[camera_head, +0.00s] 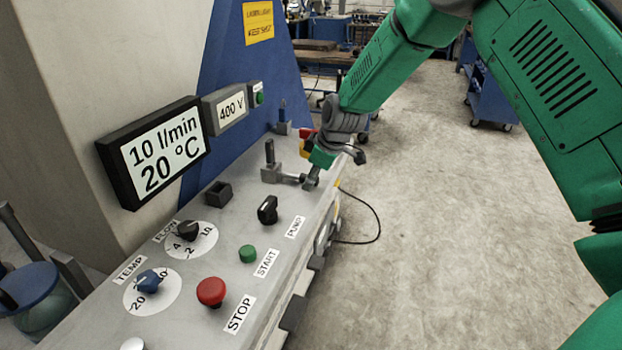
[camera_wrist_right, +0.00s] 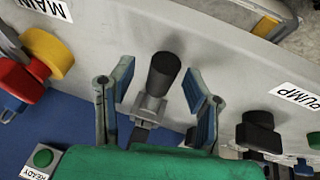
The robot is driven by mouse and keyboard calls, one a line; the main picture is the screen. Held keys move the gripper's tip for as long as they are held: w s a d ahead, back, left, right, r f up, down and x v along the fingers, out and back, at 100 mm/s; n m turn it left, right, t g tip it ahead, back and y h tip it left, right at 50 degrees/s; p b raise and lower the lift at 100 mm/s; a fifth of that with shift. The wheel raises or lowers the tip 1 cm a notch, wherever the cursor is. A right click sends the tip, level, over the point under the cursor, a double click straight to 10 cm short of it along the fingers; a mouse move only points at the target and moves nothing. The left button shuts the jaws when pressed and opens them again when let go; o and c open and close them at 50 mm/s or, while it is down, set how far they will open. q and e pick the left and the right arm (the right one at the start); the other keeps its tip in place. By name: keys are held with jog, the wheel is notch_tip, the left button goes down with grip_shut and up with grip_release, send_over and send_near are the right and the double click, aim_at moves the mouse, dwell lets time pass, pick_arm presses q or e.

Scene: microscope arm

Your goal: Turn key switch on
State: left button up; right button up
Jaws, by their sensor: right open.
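No part is labelled as a key switch, so I cannot tell which one it is. A black upright handle (camera_head: 270,152) on a grey bracket stands on the sloping grey panel. In the right wrist view the black handle (camera_wrist_right: 164,72) shows between the fingers of my right gripper (camera_wrist_right: 158,80), which is open; I cannot tell whether they touch it. In the head view my right gripper (camera_head: 308,180) is low at the panel's right edge. A black PUMP knob (camera_head: 268,209) lies nearer; it also shows in the wrist view (camera_wrist_right: 258,130). The red and yellow MAIN switch (camera_wrist_right: 40,65) is left of my fingers.
The panel also carries a green START button (camera_head: 247,253), a red STOP button (camera_head: 211,291), a FLOW knob (camera_head: 188,231) and a blue TEMP knob (camera_head: 147,281). A display (camera_head: 155,152) rises behind. The floor (camera_head: 430,240) to the right is clear.

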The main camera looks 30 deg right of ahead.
jog(key=shift+w+a+f, duration=0.1)
jog(key=shift+f, duration=0.15)
grip_shut()
